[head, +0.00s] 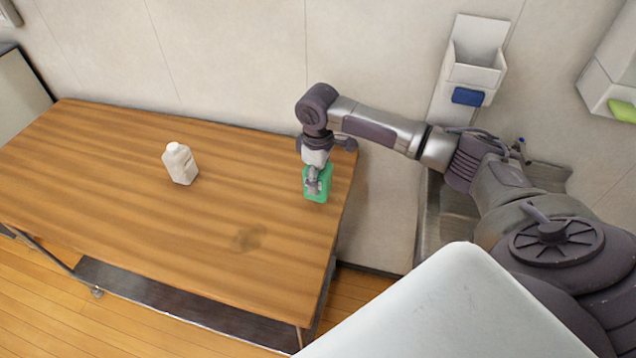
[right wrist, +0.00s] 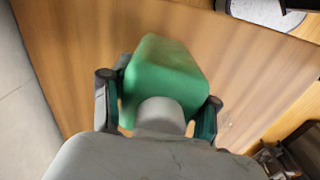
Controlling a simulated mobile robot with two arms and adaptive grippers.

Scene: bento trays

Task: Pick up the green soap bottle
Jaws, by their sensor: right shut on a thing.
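The green soap bottle (head: 319,190) is at the right end of the wooden table in the head view. My right gripper (head: 314,180) comes down on it from above and is shut on it. In the right wrist view the green bottle (right wrist: 165,75) lies between the two fingers of my right gripper (right wrist: 160,108), one on each side. A grey round part of the bottle's top shows close to the palm. I cannot tell whether the bottle touches the table or is slightly above it. My left gripper is not in view.
A white bottle (head: 180,163) stands on the left half of the wooden table (head: 130,215). The table's middle and front are clear. A wall lies close behind. A wall dispenser (head: 474,60) with a blue part hangs at the right, above a metal sink (head: 455,222).

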